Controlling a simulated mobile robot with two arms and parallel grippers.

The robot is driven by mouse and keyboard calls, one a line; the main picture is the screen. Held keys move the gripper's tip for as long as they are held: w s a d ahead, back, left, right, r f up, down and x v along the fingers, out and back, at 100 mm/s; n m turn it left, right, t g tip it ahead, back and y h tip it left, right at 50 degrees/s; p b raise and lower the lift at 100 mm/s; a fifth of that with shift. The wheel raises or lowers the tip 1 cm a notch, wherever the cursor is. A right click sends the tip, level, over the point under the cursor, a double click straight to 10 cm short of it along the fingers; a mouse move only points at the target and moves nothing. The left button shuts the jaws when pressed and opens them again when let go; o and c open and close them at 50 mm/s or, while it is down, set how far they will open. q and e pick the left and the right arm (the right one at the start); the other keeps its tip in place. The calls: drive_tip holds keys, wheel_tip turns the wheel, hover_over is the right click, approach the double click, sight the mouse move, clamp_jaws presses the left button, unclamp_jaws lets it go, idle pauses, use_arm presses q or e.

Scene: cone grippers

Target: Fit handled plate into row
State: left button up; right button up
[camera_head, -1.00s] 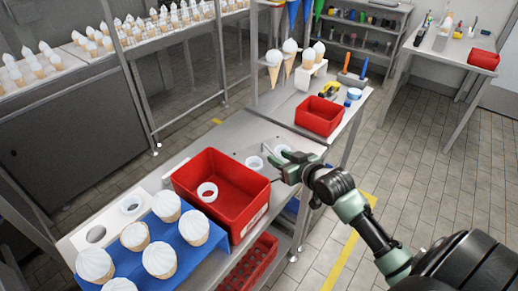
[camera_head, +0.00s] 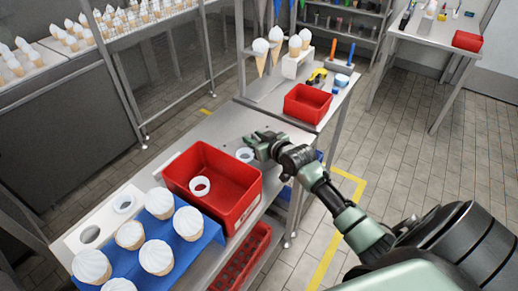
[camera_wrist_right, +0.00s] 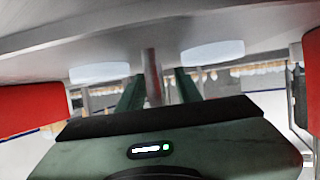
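The handled plate seems to lie on the far end of the grey worktop, mostly hidden by my right gripper; one white ring (camera_head: 245,155) shows there. The right wrist view shows a pale surface with two white ovals and a grey upright handle (camera_wrist_right: 152,75) between them. My right gripper (camera_head: 256,141) is over that spot. Its fingers (camera_wrist_right: 158,84) stand on either side of the handle with gaps, so it is open. The row on the left has a white plate with round openings (camera_head: 105,216) and a blue stand (camera_head: 176,239) with several white-topped cones. My left gripper is not in view.
A red bin (camera_head: 250,203) with a white ring (camera_head: 200,187) inside stands between the row and my right gripper. A smaller red bin (camera_head: 308,104) stands behind the gripper. A red crate (camera_head: 243,257) sits below the worktop.

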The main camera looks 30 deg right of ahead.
clamp_jaws()
idle(1.3)
drive_tip(key=shift+d+r, duration=0.1)
drive_tip(key=shift+r, duration=0.1)
